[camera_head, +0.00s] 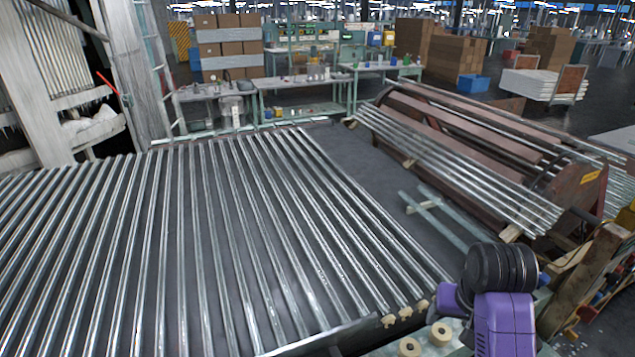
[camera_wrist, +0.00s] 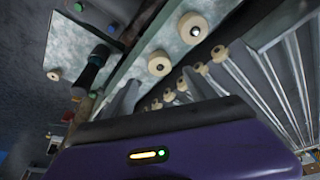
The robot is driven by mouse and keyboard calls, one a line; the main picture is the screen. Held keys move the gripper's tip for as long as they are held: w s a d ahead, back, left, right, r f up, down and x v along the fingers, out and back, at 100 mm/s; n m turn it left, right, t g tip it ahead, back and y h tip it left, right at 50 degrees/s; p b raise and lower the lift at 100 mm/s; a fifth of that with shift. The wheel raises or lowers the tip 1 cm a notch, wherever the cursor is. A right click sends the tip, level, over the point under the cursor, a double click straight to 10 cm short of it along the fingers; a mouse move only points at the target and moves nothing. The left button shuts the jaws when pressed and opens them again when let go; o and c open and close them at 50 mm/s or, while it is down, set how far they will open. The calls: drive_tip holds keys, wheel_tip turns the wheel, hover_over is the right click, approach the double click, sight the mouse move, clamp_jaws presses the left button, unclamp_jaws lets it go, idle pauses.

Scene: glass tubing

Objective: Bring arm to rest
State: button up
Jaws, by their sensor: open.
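My arm shows at the lower right of the head view as a purple link (camera_head: 505,318) with a black ribbed joint on top. The fingers of my gripper cannot be made out there. In the wrist view my gripper (camera_wrist: 155,93) shows beyond its purple and black body, with two grey fingers spread apart. Nothing is seen held between them. Beyond the fingers lie cream rollers (camera_wrist: 160,63) and the ends of glass tubes.
A wide rack of glass tubes (camera_head: 190,240) fills the left and middle. A brown rotary frame (camera_head: 470,130) with tubes stands at right. A wooden post (camera_head: 582,275) is close right of my arm. Workbenches (camera_head: 300,92) stand behind; dark floor (camera_head: 350,160) is open between.

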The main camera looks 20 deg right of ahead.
drive_tip(key=shift+w, duration=0.1)
drive_tip(key=w+d+r+n+t+h, duration=0.1)
drive_tip(key=w+r+n+t+h, duration=0.15)
drive_tip(key=w+r+t, duration=0.4)
drive_tip(key=s+a+f+n+t+y+b, duration=0.25)
drive_tip(key=s+a+t, duration=0.55)
drive_tip(key=s+a, duration=0.75)
drive_tip(key=s+a+f+n+g+y+b, duration=0.1)
drive_tip(key=s+a+f, duration=0.1)
drive_tip(key=s, duration=0.7)
drive_tip(key=s+a+f+n+g+y+b, duration=0.1)
drive_tip(key=s+a, duration=0.3)
drive_tip(key=s, duration=0.5)
drive_tip(key=shift+a+f+b, duration=0.15)
drive_tip(key=shift+f+b, duration=0.2)
